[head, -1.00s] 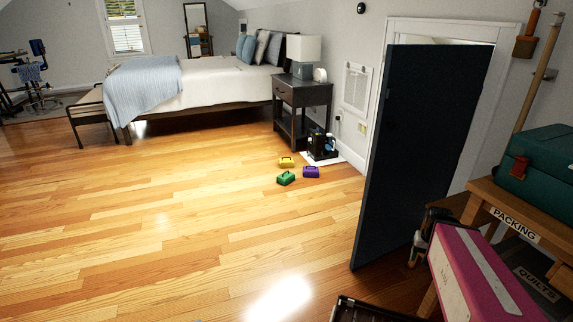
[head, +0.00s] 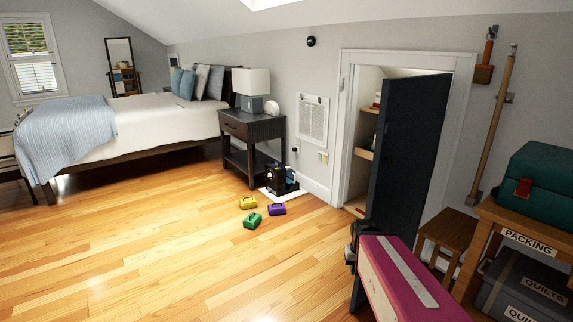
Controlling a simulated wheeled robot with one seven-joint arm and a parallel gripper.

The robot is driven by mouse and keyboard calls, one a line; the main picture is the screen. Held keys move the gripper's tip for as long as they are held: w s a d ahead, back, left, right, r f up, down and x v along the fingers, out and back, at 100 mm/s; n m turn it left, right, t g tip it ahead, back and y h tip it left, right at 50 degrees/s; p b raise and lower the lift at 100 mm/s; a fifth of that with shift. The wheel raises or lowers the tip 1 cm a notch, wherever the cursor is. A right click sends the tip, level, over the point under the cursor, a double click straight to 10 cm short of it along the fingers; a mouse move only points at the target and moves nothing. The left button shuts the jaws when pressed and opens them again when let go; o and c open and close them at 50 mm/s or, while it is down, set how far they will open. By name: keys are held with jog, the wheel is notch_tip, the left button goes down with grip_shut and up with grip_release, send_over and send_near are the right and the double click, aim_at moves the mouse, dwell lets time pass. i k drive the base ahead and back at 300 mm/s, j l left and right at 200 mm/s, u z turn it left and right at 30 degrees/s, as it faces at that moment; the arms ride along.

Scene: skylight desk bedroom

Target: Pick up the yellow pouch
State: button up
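The yellow pouch (head: 248,202) lies on the wooden floor in front of the nightstand. A green pouch (head: 253,220) lies just nearer to me, and a purple pouch (head: 277,209) lies to its right. The three are close together but look apart.
A black caddy (head: 281,179) on a white mat stands just behind the pouches, by the nightstand (head: 251,128). The floor (head: 130,250) at left is clear.

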aim_at(249, 202)
jog(key=i+j, duration=0.3)
jog(key=j, duration=0.2)
jog(key=i+j, duration=0.3)
jog(key=j, duration=0.25)
jog(key=i+j+u, duration=0.1)
jog(key=i+j, duration=0.2)
jog(key=j, duration=0.2)
jog(key=i+j, duration=0.3)
jog(key=j, duration=0.2)
jog(key=i, duration=0.7)
jog(key=i+l+u, duration=0.1)
jog(key=i, duration=0.55)
jog(key=i+l, duration=0.1)
jog(key=i, duration=0.6)
